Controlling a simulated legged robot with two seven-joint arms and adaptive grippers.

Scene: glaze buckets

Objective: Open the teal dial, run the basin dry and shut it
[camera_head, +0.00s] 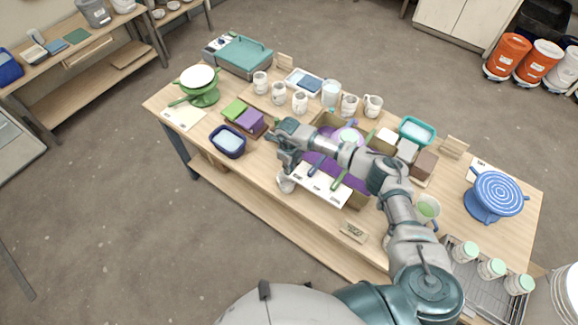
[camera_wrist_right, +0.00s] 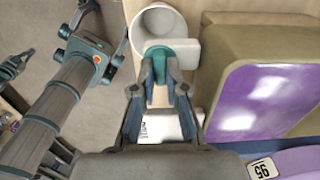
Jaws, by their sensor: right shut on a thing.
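A white round vessel (camera_wrist_right: 157,22), open at the top, is right beside the dial; a white vessel also shows below the gripper in the head view (camera_head: 285,184). The olive-rimmed basin (camera_wrist_right: 233,45) has purple (camera_wrist_right: 262,88) inside. In the head view my arm partly covers the basin's purple (camera_head: 357,191). The dial is hidden there.
A dark blue tub (camera_head: 228,142) stands left of my right gripper. Purple and green blocks (camera_head: 250,121), several white mugs (camera_head: 300,102) and a teal tray (camera_head: 418,131) stand around. A blue-striped turntable (camera_head: 497,193) is at the right end.

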